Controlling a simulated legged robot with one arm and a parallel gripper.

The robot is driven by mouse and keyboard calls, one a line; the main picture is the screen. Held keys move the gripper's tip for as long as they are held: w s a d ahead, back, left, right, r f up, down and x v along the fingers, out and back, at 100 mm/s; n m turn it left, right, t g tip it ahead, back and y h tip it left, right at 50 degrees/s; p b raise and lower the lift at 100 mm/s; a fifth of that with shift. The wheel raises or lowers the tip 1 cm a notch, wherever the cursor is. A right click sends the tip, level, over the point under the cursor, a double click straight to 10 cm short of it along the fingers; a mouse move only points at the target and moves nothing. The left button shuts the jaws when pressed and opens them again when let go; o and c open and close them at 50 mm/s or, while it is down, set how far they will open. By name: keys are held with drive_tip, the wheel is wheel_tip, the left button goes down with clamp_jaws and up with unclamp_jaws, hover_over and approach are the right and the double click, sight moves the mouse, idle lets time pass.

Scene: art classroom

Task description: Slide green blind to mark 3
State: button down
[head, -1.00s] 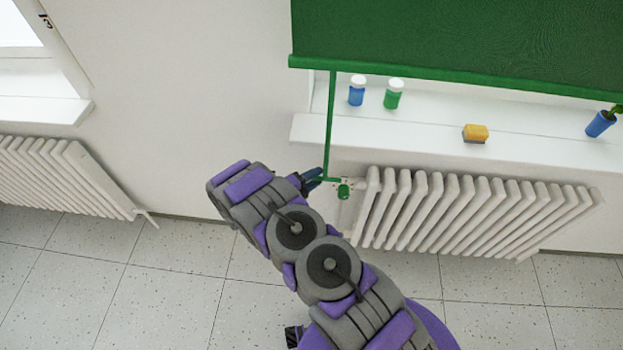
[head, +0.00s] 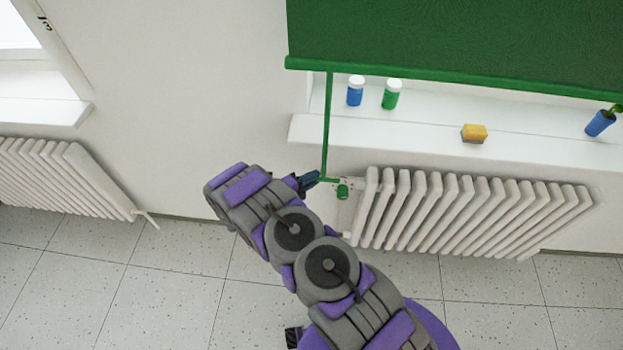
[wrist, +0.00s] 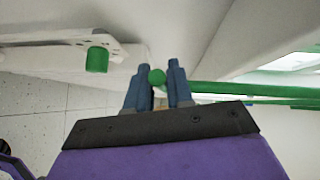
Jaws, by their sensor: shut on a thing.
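The green blind (head: 450,35) hangs over the window at the upper right of the head view. Its bottom bar (head: 400,74) is above the window sill. A thin green pull rod (head: 327,125) hangs from the left part of the bar and ends in front of the wall beside the radiator. My gripper (head: 312,179) is at the rod's lower end. In the wrist view my gripper (wrist: 158,82) has its two blue fingers closed on either side of the rod's round green end (wrist: 157,76).
The sill (head: 400,131) holds a blue bottle (head: 355,95), a green bottle (head: 391,98), a yellow sponge (head: 474,132) and a blue pot (head: 600,123). A radiator (head: 470,218) with a green valve knob (head: 342,192) is close to my gripper. Another radiator (head: 65,175) stands left.

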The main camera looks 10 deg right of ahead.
drive_tip(key=shift+d+r+p, duration=0.15)
drive_tip(key=shift+r+p, duration=0.5)
drive_tip(key=shift+r, duration=0.5)
drive_tip(key=shift+f, duration=0.1)
drive_tip(key=c, duration=1.3)
unclamp_jaws()
drive_tip(key=shift+w+d, duration=0.1)
drive_tip(key=shift+d, duration=0.05)
drive_tip(key=shift+c, duration=0.2)
drive_tip(key=shift+o, duration=0.9)
drive_tip(key=shift+d+f, duration=0.1)
drive_tip(key=shift+d, duration=0.05)
drive_tip(key=shift+o, duration=0.3)
drive_tip(key=shift+d, duration=0.1)
drive_tip(key=shift+a, duration=0.35)
drive_tip(key=p+v, duration=0.2)
drive_tip(key=v, duration=1.5)
